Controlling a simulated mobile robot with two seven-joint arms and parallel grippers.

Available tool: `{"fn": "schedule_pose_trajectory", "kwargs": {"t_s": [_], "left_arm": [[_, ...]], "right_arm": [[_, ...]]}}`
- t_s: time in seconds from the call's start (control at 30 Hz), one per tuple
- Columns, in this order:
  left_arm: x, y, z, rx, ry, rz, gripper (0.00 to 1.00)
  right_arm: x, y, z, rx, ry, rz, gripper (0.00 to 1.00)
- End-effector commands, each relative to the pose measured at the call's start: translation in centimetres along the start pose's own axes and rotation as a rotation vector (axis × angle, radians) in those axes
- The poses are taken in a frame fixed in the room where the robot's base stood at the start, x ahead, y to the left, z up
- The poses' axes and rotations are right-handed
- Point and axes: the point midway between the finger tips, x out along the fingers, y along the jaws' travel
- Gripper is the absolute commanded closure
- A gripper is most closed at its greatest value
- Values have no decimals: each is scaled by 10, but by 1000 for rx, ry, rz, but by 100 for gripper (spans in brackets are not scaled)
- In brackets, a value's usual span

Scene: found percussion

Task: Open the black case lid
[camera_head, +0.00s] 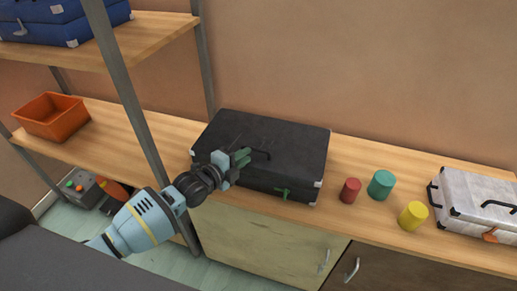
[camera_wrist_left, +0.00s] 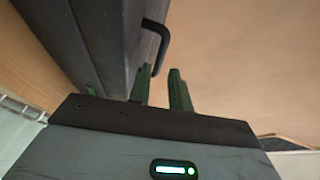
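The black case (camera_head: 272,135) lies on the wooden counter in the middle of the head view, with its lid down. It has silvery corners, a green latch (camera_head: 283,192) at the front and a black handle (camera_head: 262,154). My left gripper (camera_head: 241,157) is at the front left of the case, close to the handle. In the left wrist view its two green fingers (camera_wrist_left: 160,76) stand apart with a gap. There the handle (camera_wrist_left: 157,42) hangs down near the fingertips, beside the dark case (camera_wrist_left: 85,40); I cannot tell whether they touch. My right gripper is not in view.
A red cylinder (camera_head: 349,191), a green cylinder (camera_head: 381,184) and a yellow cylinder (camera_head: 413,215) stand right of the case. A silver case (camera_head: 475,203) is at the far right. An orange bin (camera_head: 52,117) sits on the left shelf, near a grey upright post (camera_head: 133,105).

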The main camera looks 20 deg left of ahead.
Motion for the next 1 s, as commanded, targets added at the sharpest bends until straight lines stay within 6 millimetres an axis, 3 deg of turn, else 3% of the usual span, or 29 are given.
{"fn": "schedule_pose_trajectory", "kwargs": {"t_s": [0.2, 0.4, 0.83, 1.0], "left_arm": [[33, 2, 0, -1, 0, 3, 80], [54, 2, 0, -2, 0, 2, 80], [62, 0, 0, 0, 0, 0, 80], [61, 0, 0, 0, 0, 0, 100]], "right_arm": [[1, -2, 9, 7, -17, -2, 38], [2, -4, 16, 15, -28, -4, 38], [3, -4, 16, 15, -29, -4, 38], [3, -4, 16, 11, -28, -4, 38]]}}
